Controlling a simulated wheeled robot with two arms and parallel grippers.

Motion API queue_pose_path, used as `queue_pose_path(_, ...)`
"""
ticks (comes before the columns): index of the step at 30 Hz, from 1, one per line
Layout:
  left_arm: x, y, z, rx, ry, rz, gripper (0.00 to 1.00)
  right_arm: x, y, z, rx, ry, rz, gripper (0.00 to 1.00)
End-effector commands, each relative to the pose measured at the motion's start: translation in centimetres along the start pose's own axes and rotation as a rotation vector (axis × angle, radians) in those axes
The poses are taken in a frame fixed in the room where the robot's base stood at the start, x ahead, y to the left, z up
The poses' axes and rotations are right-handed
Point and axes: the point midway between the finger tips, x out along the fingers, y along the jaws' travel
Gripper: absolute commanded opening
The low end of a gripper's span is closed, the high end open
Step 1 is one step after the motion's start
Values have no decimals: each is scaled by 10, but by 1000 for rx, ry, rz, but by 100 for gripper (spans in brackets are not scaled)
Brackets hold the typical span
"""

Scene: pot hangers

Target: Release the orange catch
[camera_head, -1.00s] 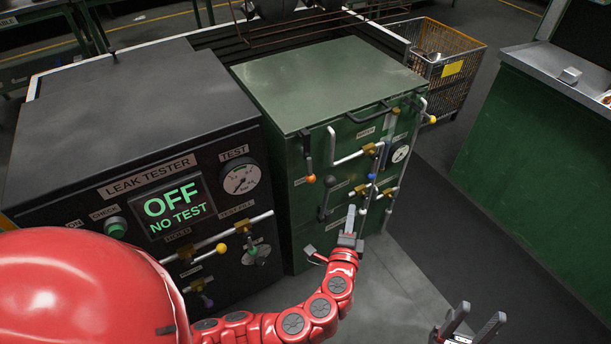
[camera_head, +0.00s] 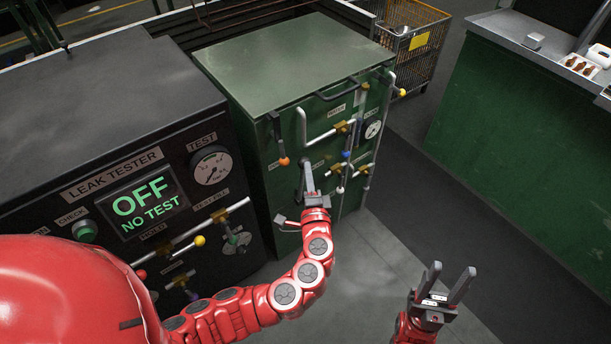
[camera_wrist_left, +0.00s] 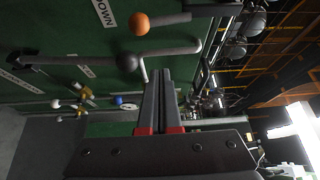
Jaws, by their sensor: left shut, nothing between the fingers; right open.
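The orange catch (camera_head: 283,161) is a dark lever with an orange ball at its lower end, on the front of the green cabinet (camera_head: 345,200). In the left wrist view its orange ball (camera_wrist_left: 139,23) shows near the top, beyond the fingertips. My left gripper (camera_head: 308,168) is shut and empty in front of the cabinet, just right of the orange ball and apart from it. Its fingers also show in the left wrist view (camera_wrist_left: 162,80), beside a black-knobbed lever (camera_wrist_left: 127,63). My right gripper (camera_head: 450,282) is open and empty at the lower right, away from the cabinet.
The leak tester (camera_head: 110,170), reading OFF and NO TEST, stands left of the cabinet. Pipes with a blue knob (camera_head: 345,155) and a gauge (camera_head: 373,129) lie right of the left gripper. A green bench (camera_head: 520,130) stands right, with clear floor between.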

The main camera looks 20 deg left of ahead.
Motion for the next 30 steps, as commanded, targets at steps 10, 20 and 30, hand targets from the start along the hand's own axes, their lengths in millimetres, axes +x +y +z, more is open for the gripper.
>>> queue_pose_path(10,66,0,2,0,-5,2,0,7,0,-1,0,0,0,50)
queue_pose_path(20,51,1,36,4,-1,3,0,14,1,-2,0,0,0,50)
queue_pose_path(30,49,1,39,2,0,2,0,14,1,-2,0,0,0,50)
